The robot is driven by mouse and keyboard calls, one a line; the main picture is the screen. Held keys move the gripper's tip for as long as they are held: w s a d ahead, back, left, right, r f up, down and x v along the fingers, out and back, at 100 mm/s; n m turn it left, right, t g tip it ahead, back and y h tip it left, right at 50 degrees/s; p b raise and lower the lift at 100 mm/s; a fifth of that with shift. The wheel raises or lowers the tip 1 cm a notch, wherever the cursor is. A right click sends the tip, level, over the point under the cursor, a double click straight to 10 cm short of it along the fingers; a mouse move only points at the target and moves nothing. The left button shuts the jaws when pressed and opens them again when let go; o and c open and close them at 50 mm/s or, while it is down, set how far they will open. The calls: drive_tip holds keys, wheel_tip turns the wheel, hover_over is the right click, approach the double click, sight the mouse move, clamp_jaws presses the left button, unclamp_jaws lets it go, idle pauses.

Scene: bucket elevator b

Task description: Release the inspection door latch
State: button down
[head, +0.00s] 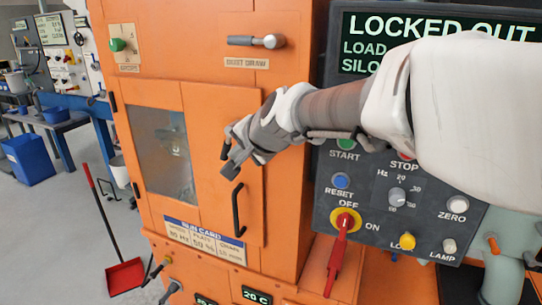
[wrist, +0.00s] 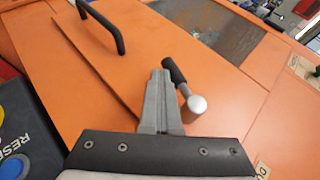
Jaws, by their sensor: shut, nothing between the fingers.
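The inspection door (head: 217,112) is an orange panel with a window, and it looks shut in its orange housing. The latch (wrist: 197,104), a silver round end with a short black grip, shows in the wrist view just right of my fingers. In the head view my gripper hides most or all of the latch. My gripper (head: 231,164) is shut and empty in front of the door's right side, above the door handle (head: 238,208). In the wrist view the shut fingers (wrist: 158,78) are beside the latch; whether they touch it I cannot tell.
A control panel (head: 325,200) with buttons and a red rotary switch handle (head: 337,260) stands right of the door. A dust drawer lever (head: 257,41) is above the door. A red dustpan (head: 126,277) lies on the floor at left. A label plate (head: 205,240) is below the window.

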drive_tip(key=shift+w+a+f+m+t+y+b, duration=0.15)
drive_tip(key=shift+a+f+t+y+b, duration=0.3)
drive_tip(key=shift+b, duration=2.2)
drive_tip(key=shift+a+f+m+t+y+b, duration=0.1)
drive_tip(key=shift+m+t+y+b, duration=0.4)
drive_tip(key=shift+b, duration=2.15)
drive_tip(key=y+b, duration=0.1)
drive_tip(key=b, duration=0.1)
drive_tip(key=y+b, duration=0.1)
drive_tip(key=b, duration=0.2)
drive_tip(key=shift+w+a+r+t, duration=0.15)
drive_tip(key=shift+a+t, duration=0.1)
drive_tip(key=shift+a, duration=0.15)
drive_tip(key=shift+w+a+r+b, duration=0.2)
drive_tip(key=shift+a+b, duration=0.25)
drive_tip(key=shift+b, duration=0.8)
drive_tip(key=shift+w+a+r+p, duration=0.3)
drive_tip(key=shift+a+r+p, duration=0.3)
drive_tip(key=shift+a, duration=0.3)
drive_tip(key=shift+f, duration=0.15)
